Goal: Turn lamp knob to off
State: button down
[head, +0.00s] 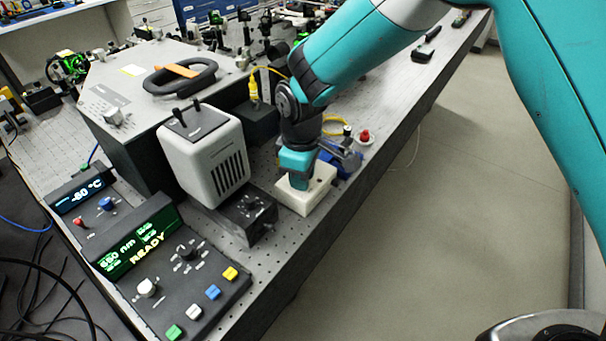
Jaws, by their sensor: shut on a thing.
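My gripper (298,182) points down onto the top of a small cream box (322,192) at the bench's right edge. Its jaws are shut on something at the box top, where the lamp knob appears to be. The knob itself is hidden by the teal fingers, so its pointer and setting cannot be read.
A grey-white lamp-like housing (207,160) with side vents stands left of the cream box, by a low black block (247,214). A red button (364,136) is just behind my gripper. A control panel (180,278) reading READY is in front.

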jog(key=shift+a, duration=0.1)
jog(key=c, duration=1)
grip_release()
jog(key=shift+r, duration=0.1)
notch_tip(320, 180, up, 17)
jog(key=shift+s+r+b, duration=0.1)
jog(key=shift+r+b, duration=0.05)
jog(key=shift+b, duration=1)
